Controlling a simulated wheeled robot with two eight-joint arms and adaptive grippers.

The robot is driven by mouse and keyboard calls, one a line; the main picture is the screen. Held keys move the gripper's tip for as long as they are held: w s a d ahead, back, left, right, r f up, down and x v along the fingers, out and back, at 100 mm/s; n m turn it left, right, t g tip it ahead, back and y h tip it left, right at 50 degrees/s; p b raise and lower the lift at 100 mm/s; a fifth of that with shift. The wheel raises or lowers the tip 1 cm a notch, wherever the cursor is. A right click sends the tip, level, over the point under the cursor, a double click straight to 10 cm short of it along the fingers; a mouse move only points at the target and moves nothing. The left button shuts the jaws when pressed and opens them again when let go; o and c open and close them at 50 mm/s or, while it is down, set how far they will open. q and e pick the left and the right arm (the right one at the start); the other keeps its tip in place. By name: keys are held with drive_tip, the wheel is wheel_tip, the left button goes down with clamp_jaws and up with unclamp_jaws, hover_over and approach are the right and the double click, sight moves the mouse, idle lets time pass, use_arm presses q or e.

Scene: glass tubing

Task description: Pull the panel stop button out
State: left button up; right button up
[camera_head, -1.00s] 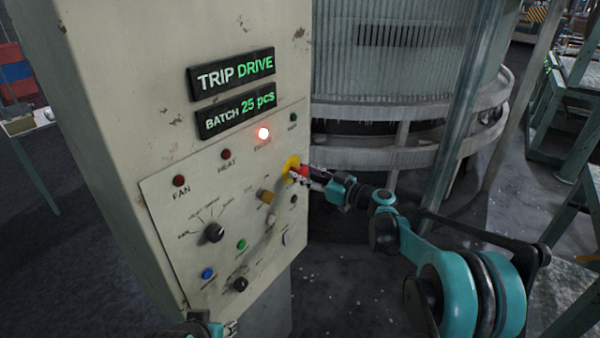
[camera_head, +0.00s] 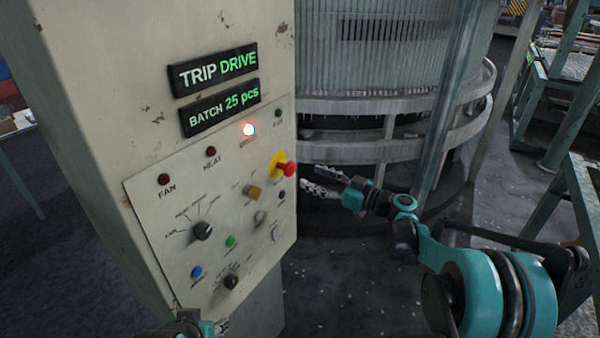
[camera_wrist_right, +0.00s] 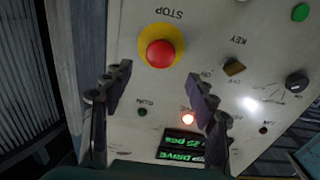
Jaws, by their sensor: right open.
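The stop button has a red cap (camera_head: 287,169) on a yellow round base (camera_head: 278,160), at the right edge of the cream control panel (camera_head: 150,215). The red cap stands out from the yellow base. My right gripper (camera_head: 307,180) is open and empty, just right of the cap and apart from it. In the right wrist view, the red cap (camera_wrist_right: 160,54) sits under an upside-down STOP label, beyond the two spread fingers (camera_wrist_right: 161,78). My left gripper (camera_head: 197,327) shows only in part at the bottom edge; its jaws cannot be made out.
The panel also carries a brown key switch (camera_head: 253,191), a black knob (camera_head: 202,230), a green button (camera_head: 230,241) and a blue button (camera_head: 197,272). A red lamp (camera_head: 249,129) glows under the TRIP DRIVE display (camera_head: 218,70). A round railed machine (camera_head: 390,110) stands behind my right arm.

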drive_tip(key=v, duration=0.3)
drive_tip(key=shift+s+d, duration=0.15)
drive_tip(key=shift+d, duration=0.15)
drive_tip(key=s+a+f+m+g+h+b, duration=0.1)
drive_tip(key=s+f+m+g+h, duration=0.2)
drive_tip(key=s, duration=0.5)
drive_tip(key=s+a+f+m+h, duration=0.2)
drive_tip(key=s+f+m+h, duration=0.15)
drive_tip(key=s, duration=0.55)
drive_tip(key=s+d+f+m+h, duration=0.2)
drive_tip(key=s+d+f+h, duration=0.2)
drive_tip(key=s, duration=0.3)
drive_tip(key=s+d+f+m+h+b, duration=0.1)
drive_tip(key=s+d+f+m+h, duration=0.1)
drive_tip(key=s+d+f+h, duration=0.2)
drive_tip(key=s+d, duration=0.2)
drive_tip(key=s, duration=0.2)
drive_tip(key=shift+f, duration=0.25)
